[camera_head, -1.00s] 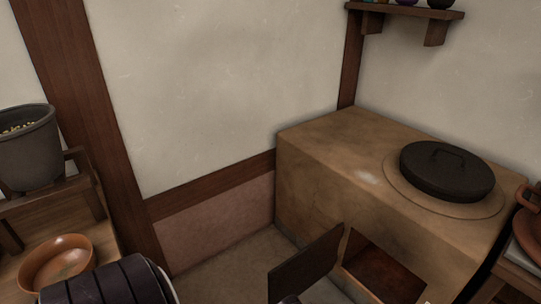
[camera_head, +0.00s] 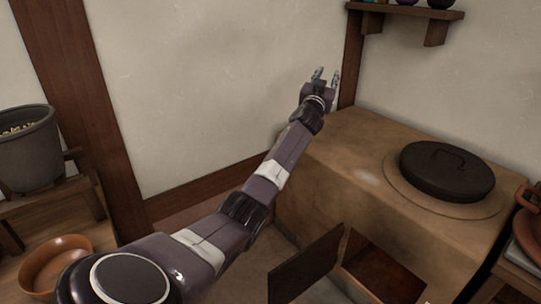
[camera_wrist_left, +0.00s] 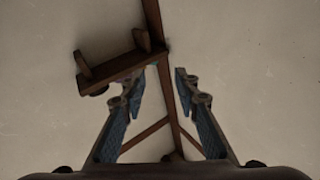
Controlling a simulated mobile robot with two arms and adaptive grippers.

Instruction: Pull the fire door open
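The fire door (camera_head: 306,266) is a dark flat panel at the lower middle of the head view. It stands swung out from the front of the clay stove (camera_head: 340,190), and the dark reddish opening (camera_head: 384,273) beside it is uncovered. My left gripper (camera_head: 326,76) is raised above the stove's back left corner, well apart from the door. Its two fingers are spread with nothing between them, as the left wrist view also shows (camera_wrist_left: 158,92). My right gripper is not in view.
A black lid (camera_head: 447,172) lies on the stove top. A wall shelf (camera_head: 405,10) is at the upper right. A grey bucket (camera_head: 28,155) and an orange bowl (camera_head: 55,268) stand at the left. A reddish pot (camera_head: 528,225) is at the right edge.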

